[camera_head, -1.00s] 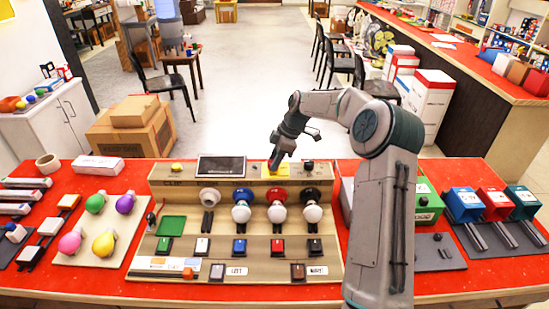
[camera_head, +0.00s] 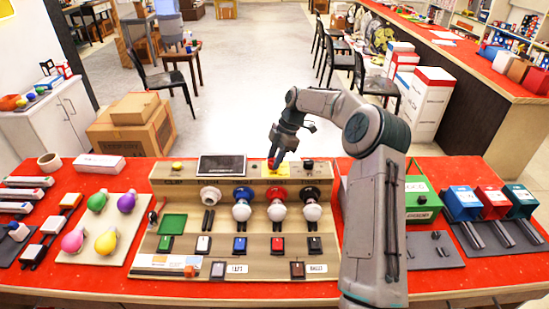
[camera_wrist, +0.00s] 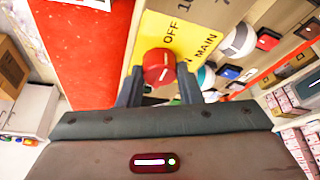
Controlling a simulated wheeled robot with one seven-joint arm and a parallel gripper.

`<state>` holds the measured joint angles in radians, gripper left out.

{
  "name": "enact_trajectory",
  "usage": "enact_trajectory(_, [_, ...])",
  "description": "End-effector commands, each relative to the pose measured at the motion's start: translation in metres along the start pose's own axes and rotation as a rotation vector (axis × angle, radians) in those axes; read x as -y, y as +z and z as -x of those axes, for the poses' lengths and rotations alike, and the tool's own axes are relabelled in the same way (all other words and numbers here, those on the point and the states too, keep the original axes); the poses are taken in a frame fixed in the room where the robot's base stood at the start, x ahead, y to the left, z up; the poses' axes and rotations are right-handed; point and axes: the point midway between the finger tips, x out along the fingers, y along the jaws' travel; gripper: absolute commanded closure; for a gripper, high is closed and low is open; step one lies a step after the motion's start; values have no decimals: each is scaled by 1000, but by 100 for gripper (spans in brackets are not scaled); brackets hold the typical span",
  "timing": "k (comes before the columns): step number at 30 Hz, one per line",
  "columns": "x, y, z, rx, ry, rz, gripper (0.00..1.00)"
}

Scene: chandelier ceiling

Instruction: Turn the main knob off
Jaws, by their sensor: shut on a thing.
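The main knob (camera_wrist: 158,62) is a red round knob with a pale line on its face. It sits on a yellow plate (camera_wrist: 205,32) marked "OFF" and "MAIN". In the wrist view the two fingers of my gripper (camera_wrist: 159,74) stand on either side of the knob and hold it. In the head view my gripper (camera_head: 273,163) reaches down to the yellow plate (camera_head: 284,167) at the top of the control panel (camera_head: 175,185). The knob is mostly hidden there by the fingers.
A dark screen (camera_head: 221,165) is left of the yellow plate, and a black knob (camera_head: 308,165) is to its right. Bulbs in coloured sockets, such as a white bulb (camera_head: 242,212), stand just below. A green box (camera_head: 420,205) is to the right of my arm.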

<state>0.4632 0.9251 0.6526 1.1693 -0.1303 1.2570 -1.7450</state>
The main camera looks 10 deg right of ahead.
Motion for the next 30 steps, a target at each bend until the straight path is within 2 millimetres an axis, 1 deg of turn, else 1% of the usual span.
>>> enact_trajectory(3, [-1, 0, 1, 2, 4, 2, 91])
enact_trajectory(4, [-1, 0, 1, 2, 4, 2, 63])
enact_trajectory(6, [-1, 0, 1, 2, 4, 1, 46])
enact_trajectory(15, [0, 0, 2, 1, 2, 1, 46])
enact_trajectory(19, [-1, 0, 12, 1, 4, 0, 46])
enact_trajectory(23, [-1, 1, 36, 2, 7, -1, 46])
enact_trajectory(30, [-1, 0, 92, 2, 7, 0, 46])
